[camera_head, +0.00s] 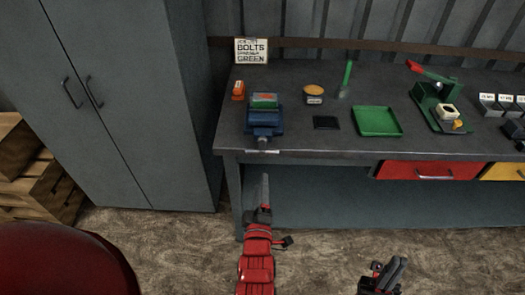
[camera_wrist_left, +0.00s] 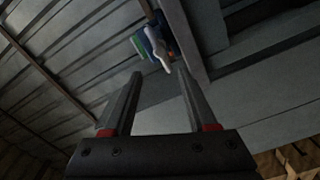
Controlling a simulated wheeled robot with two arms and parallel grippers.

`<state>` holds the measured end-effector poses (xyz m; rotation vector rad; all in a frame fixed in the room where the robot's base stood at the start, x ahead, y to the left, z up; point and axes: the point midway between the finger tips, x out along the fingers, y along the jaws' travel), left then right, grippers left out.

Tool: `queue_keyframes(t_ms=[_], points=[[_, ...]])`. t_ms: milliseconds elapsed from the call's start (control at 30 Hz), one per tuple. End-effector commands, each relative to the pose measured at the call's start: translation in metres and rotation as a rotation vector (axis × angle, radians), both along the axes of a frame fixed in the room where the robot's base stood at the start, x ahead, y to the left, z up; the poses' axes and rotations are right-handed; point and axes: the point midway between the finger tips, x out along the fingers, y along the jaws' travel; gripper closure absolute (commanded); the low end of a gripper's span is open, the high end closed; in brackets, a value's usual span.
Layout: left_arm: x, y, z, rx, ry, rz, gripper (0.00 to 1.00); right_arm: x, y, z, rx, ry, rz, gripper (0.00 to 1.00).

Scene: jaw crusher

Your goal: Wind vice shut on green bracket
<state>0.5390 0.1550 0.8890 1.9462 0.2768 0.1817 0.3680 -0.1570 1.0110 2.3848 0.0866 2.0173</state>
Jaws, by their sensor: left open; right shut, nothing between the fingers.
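The blue vice (camera_head: 265,119) is at the left front of the workbench. The green bracket (camera_head: 264,98) sits at its top, with some red showing; I cannot tell how tightly it is held. A pale handle bar (camera_head: 262,151) shows at the vice's front, at the bench edge. My left gripper (camera_head: 265,180) is below and in front of the handle, apart from it. In the left wrist view its open fingers (camera_wrist_left: 160,74) point up at the vice (camera_wrist_left: 154,38) and pale handle (camera_wrist_left: 162,52), with nothing between them. My right gripper (camera_head: 392,272) is low at the lower right, shut and empty.
The workbench (camera_head: 350,143) also carries an orange block (camera_head: 238,90), a round tin (camera_head: 314,94), a dark pad (camera_head: 326,122), a green tray (camera_head: 377,121) and a green press (camera_head: 438,100). A grey cabinet (camera_head: 140,100) stands left. The floor in front is open.

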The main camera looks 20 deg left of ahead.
Motion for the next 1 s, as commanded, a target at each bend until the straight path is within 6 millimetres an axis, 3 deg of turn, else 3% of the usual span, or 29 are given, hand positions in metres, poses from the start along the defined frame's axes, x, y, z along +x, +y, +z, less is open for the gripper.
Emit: queue_keyframes(t_ms=[533, 733, 1000], points=[[0.111, 0.033, 0.003, 0.003, -0.003, 0.002, 0.42, 0.000, 0.000, 0.010, 0.000, 0.000, 0.000, 1.00], [0.133, 0.038, 0.001, 0.002, -0.002, 0.000, 0.42, 0.000, 0.000, 0.011, 0.000, 0.000, 0.000, 1.00], [0.138, 0.040, 0.000, 0.002, -0.001, -0.001, 0.42, 0.000, 0.000, 0.011, 0.000, 0.000, 0.000, 1.00]])
